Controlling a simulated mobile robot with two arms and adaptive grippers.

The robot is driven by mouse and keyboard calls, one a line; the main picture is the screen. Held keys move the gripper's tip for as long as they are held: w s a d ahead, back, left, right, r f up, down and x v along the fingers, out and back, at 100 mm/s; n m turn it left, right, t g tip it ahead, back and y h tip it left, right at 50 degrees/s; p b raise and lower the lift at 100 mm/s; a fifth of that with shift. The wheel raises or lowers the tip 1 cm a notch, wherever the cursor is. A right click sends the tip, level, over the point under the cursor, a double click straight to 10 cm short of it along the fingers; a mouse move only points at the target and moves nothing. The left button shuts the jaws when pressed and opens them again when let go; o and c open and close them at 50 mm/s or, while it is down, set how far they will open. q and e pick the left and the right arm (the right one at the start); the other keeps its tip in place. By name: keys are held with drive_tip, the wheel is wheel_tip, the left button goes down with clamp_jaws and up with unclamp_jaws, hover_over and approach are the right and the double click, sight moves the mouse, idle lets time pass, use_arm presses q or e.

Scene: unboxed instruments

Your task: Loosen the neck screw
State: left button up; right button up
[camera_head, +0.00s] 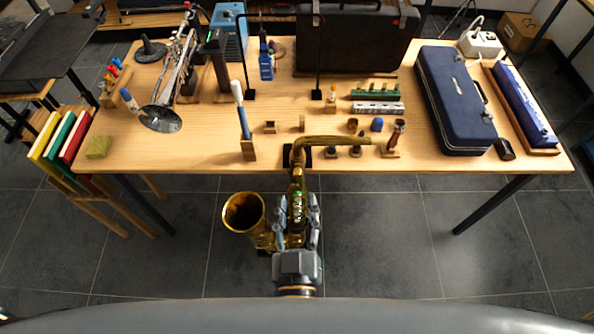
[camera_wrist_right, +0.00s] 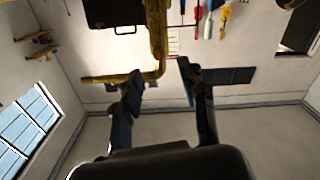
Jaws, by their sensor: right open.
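A brass saxophone stands upright in front of the table, with its bell (camera_head: 243,212) opening at the left and its curved neck (camera_head: 335,139) reaching right over the table edge. In the right wrist view the brass neck (camera_wrist_right: 110,78) bends to the left just beyond the fingertips. My right gripper (camera_head: 298,199) is open, with a finger on each side of the saxophone's upper body below the neck; it also shows in the right wrist view (camera_wrist_right: 160,74) with nothing clamped. I cannot make out the neck screw clearly. My left gripper is not in view.
The wooden table (camera_head: 205,150) holds a silver trumpet (camera_head: 162,118), a blue case (camera_head: 453,100), a dark case (camera_head: 357,38) and small parts. A wooden stand with a blue-and-white rod (camera_head: 241,108) is left of the neck.

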sight(297, 177)
drive_tip(key=w+p, duration=0.1)
drive_tip(key=w, duration=0.1)
drive_tip(key=w+p, duration=0.1)
drive_tip(key=w, duration=0.2)
drive_tip(key=shift+r, duration=0.2)
drive_tip(key=shift+w+f, duration=0.2)
drive_tip(key=shift+w, duration=0.45)
drive_tip(key=shift+c, duration=0.3)
clamp_jaws()
